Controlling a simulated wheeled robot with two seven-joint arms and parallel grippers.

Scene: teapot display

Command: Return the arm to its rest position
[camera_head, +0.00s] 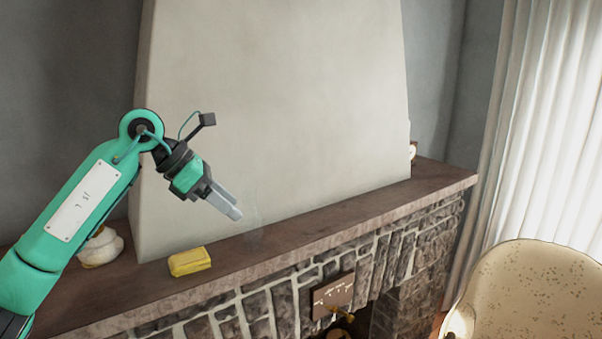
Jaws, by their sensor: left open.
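My left arm comes in from the left, green with black joints. My left gripper (236,213) hangs in front of the pale chimney wall, above the brown mantel shelf (330,220). It is open, its grey fingers point down and right, and I see nothing between them. A white teapot-like vessel (101,247) stands on the mantel at the left, partly hidden behind my arm. My right gripper is not in view.
A yellow box (189,261) lies on the mantel below the gripper. A small white object (412,151) sits at the mantel's far right. Below is a stone fireplace (285,303) with a brown sign (333,294). A beige speckled chair (530,295) and white curtain (545,130) are at the right.

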